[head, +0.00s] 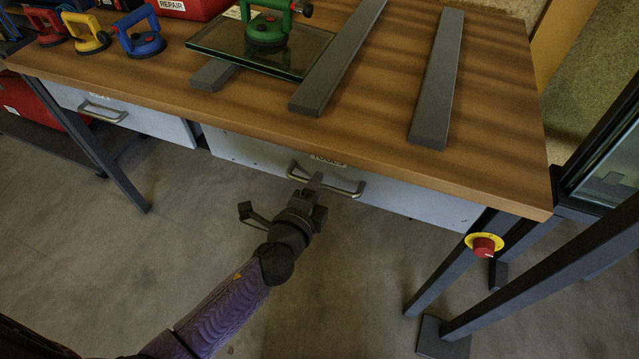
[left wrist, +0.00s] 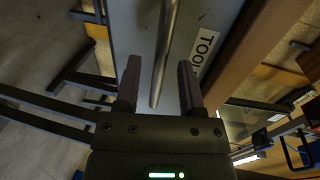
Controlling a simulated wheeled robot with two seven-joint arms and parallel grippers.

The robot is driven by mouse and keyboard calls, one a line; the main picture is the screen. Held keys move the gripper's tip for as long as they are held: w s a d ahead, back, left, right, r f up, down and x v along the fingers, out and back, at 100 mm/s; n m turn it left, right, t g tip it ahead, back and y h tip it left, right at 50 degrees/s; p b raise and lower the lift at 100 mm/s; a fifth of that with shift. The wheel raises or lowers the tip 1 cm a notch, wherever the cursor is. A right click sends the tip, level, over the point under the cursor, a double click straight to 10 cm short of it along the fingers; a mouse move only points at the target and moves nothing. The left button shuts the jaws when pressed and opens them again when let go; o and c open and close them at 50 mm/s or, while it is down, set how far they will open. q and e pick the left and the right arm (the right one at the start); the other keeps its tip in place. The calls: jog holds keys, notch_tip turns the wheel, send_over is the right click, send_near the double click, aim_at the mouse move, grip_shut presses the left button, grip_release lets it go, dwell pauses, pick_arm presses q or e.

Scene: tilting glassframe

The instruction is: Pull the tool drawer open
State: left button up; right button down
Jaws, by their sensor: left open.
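The tool drawer (head: 232,151) is the grey right-hand drawer under the wooden table, with a TOOLS label above its bar handle (head: 346,191). Its front sits under the tabletop edge, with no gap that I can make out. My left gripper (head: 314,187) is at the left half of this handle. In the left wrist view, the handle bar (left wrist: 167,42) runs between the two open fingers of the left gripper (left wrist: 158,68), and the label (left wrist: 204,52) shows to the right. The fingers do not clasp the bar. My right gripper is in neither view.
A second drawer (head: 150,121) with its own handle is at the left. A red stop button (head: 484,246) sits by the right table leg. On the table (head: 390,75) lie grey bars, a glass pane (head: 205,42) with a green suction cup (head: 266,30), and smaller suction cups.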

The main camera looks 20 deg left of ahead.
pick_arm(q)
jog(key=shift+x, duration=1)
jog(key=shift+s, duration=0.1)
grip_shut()
dwell(0.6)
